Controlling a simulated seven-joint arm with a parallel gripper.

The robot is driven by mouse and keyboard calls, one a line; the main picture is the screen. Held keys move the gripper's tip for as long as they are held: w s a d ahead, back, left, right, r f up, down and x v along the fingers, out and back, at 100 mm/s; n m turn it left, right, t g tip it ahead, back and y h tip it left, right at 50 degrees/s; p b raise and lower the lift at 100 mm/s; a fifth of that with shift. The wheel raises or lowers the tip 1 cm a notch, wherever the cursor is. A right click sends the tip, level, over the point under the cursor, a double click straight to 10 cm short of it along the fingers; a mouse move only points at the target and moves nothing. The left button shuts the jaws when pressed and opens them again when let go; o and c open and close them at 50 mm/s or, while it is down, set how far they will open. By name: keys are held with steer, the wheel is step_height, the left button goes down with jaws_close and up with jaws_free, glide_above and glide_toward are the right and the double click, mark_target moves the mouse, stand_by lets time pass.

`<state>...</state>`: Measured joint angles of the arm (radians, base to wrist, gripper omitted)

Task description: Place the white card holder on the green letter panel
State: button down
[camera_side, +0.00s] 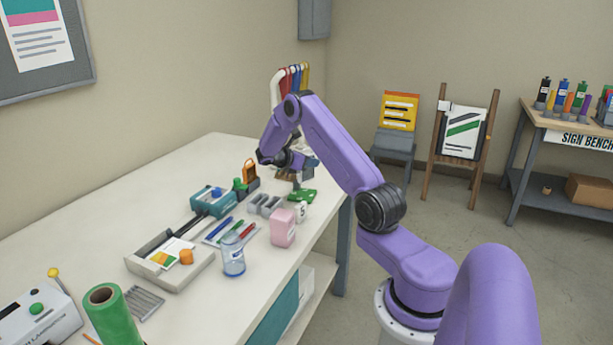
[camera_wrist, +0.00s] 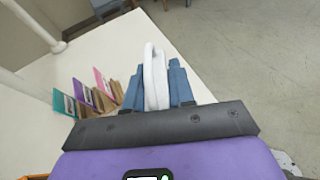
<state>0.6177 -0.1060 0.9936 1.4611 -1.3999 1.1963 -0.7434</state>
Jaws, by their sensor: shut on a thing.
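My gripper (camera_wrist: 166,85) has its blue fingers shut on a slim white upright piece, which I take to be the white card holder (camera_wrist: 155,75). In the side view my gripper (camera_side: 297,181) hangs over the far end of the bench. The holder cannot be made out there. The green letter panel (camera_side: 303,196) lies flat on the bench top near the right edge, just below my gripper. I cannot tell whether the held piece touches it. The panel does not show in the wrist view.
A white block marked S (camera_side: 301,212), a pink bottle (camera_side: 282,228) and a grey slotted block (camera_side: 265,205) stand close by. An orange-framed item (camera_side: 251,172) stands behind. Teal, purple and pink cards (camera_wrist: 84,98) stand left in the wrist view. The bench (camera_side: 185,170) ends just right.

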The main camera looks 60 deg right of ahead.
steer(key=f, duration=0.1)
steer(key=w+d+f, duration=0.2)
steer(key=f, duration=0.1)
steer(key=shift+d, duration=0.15)
steer(key=shift+f, duration=1.35)
steer(key=shift+f, duration=0.1)
steer(key=c, duration=1)
jaws_free()
steer(key=shift+o, duration=0.2)
